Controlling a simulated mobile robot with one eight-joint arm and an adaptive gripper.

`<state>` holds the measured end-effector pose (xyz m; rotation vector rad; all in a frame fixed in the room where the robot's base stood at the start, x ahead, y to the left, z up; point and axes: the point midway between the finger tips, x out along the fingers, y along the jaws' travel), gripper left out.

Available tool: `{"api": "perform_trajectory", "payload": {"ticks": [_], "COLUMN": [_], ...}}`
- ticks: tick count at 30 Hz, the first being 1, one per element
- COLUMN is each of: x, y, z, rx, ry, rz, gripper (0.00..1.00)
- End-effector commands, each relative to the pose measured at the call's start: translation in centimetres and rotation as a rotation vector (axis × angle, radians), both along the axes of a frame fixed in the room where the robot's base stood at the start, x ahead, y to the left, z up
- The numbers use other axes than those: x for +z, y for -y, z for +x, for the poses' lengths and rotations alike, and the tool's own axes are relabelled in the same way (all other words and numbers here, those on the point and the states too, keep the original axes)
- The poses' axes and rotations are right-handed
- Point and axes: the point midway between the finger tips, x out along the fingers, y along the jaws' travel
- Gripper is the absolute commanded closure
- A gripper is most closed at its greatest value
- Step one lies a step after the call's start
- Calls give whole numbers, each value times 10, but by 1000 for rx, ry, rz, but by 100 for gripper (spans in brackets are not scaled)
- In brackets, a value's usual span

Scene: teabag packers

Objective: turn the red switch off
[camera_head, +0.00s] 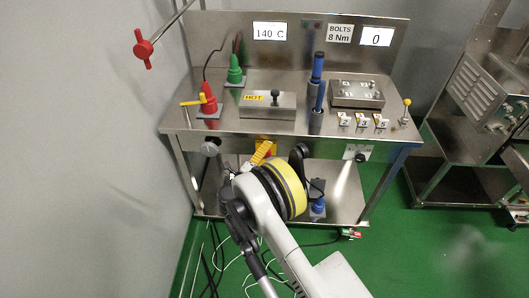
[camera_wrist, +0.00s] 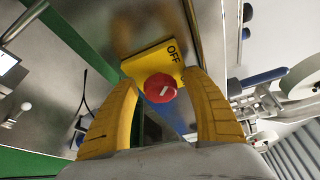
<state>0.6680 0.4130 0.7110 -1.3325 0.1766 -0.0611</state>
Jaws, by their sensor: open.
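The red switch (camera_wrist: 160,88) is a round knob with a white mark, on a yellow plate (camera_wrist: 146,63) lettered OFF. In the wrist view the knob sits between the two yellow fingers of my gripper (camera_wrist: 166,92), which are apart. I cannot tell whether either finger touches it. The white mark runs at a slant; its exact setting is hard to read. In the head view my gripper (camera_head: 259,155) is at the front of the metal bench, below the top.
The steel bench (camera_head: 290,128) carries a red plug (camera_head: 208,98), a green plug (camera_head: 235,70), blue-handled tools (camera_head: 318,70) and a bolted metal block (camera_head: 357,93). A red valve handle (camera_head: 144,48) is at the left wall. Cables lie on the green floor (camera_head: 400,250).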

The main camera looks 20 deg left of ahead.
Motion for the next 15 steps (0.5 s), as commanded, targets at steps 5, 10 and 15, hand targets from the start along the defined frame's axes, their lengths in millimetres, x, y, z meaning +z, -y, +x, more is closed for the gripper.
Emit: {"api": "perform_trajectory", "payload": {"ticks": [5,10,15], "x": [2,5,7], "y": [-5,-9,-11], "z": [-24,-54,-70], "rx": [3,3,1], "ry": [0,1,0], "rz": [-1,-1,-1], "gripper": [42,42,42]}}
